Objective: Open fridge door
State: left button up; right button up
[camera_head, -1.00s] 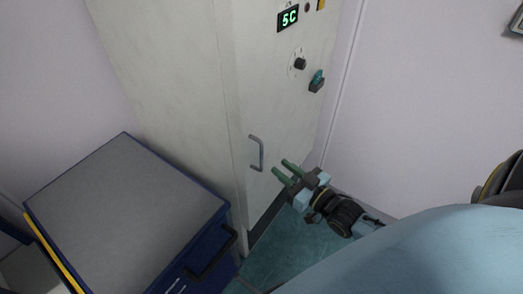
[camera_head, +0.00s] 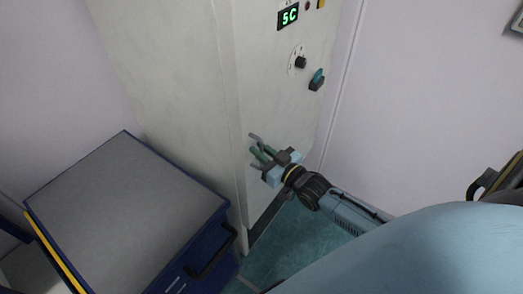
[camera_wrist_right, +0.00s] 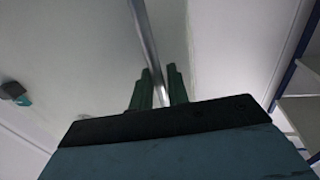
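The fridge (camera_head: 180,75) is a tall off-white cabinet with its door (camera_head: 275,115) shut. A grey bar handle (camera_head: 254,138) sits low on the door; my right gripper covers most of it in the head view. My right gripper (camera_head: 259,153) is at the handle, its green fingers pointing at the door. In the right wrist view the handle bar (camera_wrist_right: 146,45) runs down between the two fingers (camera_wrist_right: 157,88). The fingers stand apart, with a gap beside the bar, so the gripper looks open around it. My left gripper is not in view.
A blue cabinet with a grey top (camera_head: 125,210) and a black handle (camera_head: 212,255) stands left of the door, close to it. The fridge panel has a green 5C display (camera_head: 288,16), a black knob (camera_head: 300,62) and a teal switch (camera_head: 317,80). A wall is at right.

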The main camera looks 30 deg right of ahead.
grip_shut()
jog(key=shift+s, duration=0.1)
